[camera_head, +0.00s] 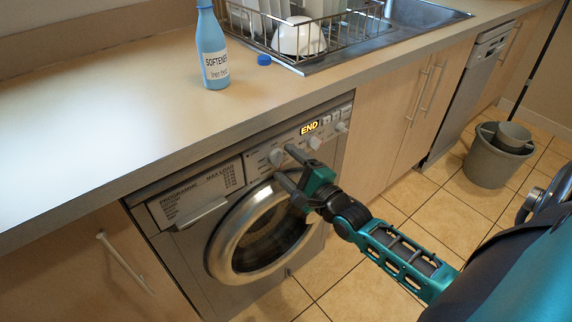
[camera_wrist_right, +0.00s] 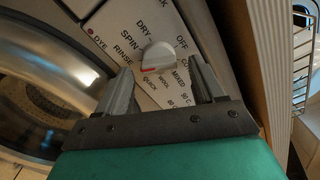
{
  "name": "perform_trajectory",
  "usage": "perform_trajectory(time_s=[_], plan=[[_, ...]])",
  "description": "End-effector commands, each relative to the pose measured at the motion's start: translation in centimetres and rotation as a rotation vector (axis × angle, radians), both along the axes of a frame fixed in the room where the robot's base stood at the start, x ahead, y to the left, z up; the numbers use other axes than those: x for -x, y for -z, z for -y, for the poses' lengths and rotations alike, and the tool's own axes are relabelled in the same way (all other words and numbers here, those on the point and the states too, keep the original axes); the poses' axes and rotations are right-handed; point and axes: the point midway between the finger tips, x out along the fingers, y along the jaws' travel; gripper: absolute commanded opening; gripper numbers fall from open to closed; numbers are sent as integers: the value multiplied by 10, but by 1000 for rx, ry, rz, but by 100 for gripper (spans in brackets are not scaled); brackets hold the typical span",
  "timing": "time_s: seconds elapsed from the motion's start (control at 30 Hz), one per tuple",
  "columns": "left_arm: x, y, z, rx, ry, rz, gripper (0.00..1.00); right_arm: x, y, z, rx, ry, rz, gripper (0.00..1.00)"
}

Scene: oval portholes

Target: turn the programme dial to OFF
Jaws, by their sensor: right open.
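The programme dial (camera_wrist_right: 158,57) is a pale round knob with a red mark on its lower left side in the right wrist view. The mark points left, towards the RINSE and QUICK side; the exact word is unclear. OFF is printed at the dial's upper right. In the head view the dial (camera_head: 276,157) is on the washing machine's front panel. My right gripper (camera_head: 283,163) is open at the panel, and in the wrist view its fingers (camera_wrist_right: 160,66) stand on either side of the dial; contact cannot be told. My left gripper is not in view.
The display (camera_head: 309,128) reads END. The worktop (camera_head: 110,110) overhangs above, with a softener bottle (camera_head: 213,50). A grey bucket (camera_head: 488,168) stands on the floor.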

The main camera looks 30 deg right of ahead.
Motion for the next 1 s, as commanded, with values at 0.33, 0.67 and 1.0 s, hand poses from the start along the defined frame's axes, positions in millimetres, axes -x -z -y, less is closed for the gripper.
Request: perform_trajectory(time_s=[0.33,0.67,1.0], plan=[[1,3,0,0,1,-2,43,-13,0,-1,0,-1,-2,68],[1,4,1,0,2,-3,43,-13,0,-1,0,0,-1,49],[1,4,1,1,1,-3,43,-13,0,-1,0,0,-1,17]])
